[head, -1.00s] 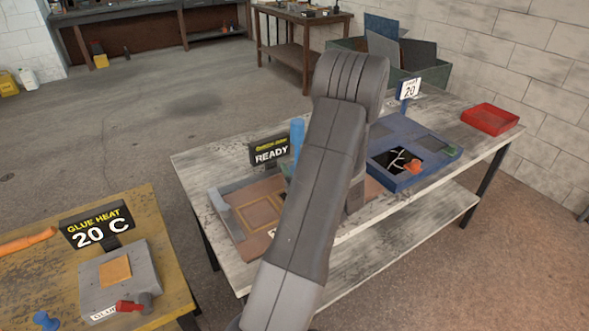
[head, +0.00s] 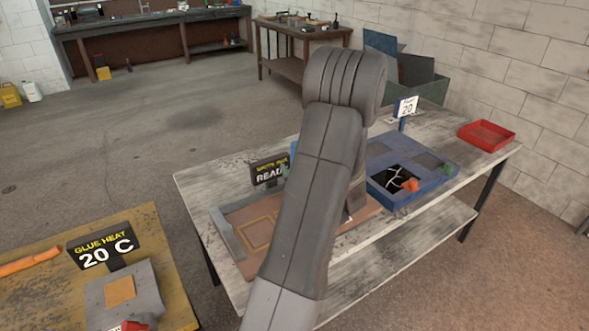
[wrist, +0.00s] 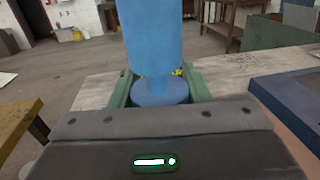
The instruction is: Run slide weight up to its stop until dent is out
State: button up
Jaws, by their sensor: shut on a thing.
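The blue cylinder (wrist: 150,35), apparently the slide weight, stands upright in the wrist view, with a narrower neck and a wider round foot below. My gripper (wrist: 159,90) has its green fingers on both sides of the lower part and is shut on it. In the head view my arm hides the gripper and nearly all of the cylinder; only a blue sliver (head: 293,151) shows. The brown panel (head: 237,219) lies on the bench, partly behind my arm. A sign (head: 269,171) behind it is half covered and read READY earlier. I cannot make out a dent or the stop.
A blue tray (head: 385,203) with a black cracked square and small orange and green pieces sits right of my arm. A small 20 sign (head: 406,108) stands behind it. A red tray (head: 487,136) is at the far right. A GLUE HEAT sign (head: 104,247) stands lower left.

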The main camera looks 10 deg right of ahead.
jog(key=shift+f+b, duration=3.8)
jog(key=shift+f, duration=0.15)
jog(key=o, duration=0.8)
jog(key=shift+f, duration=0.1)
jog(key=o, duration=0.5)
jog(key=shift+o, duration=0.2)
jog(key=s+d+b, duration=0.2)
jog(key=s, duration=1.1)
jog(key=shift+s+d, duration=0.3)
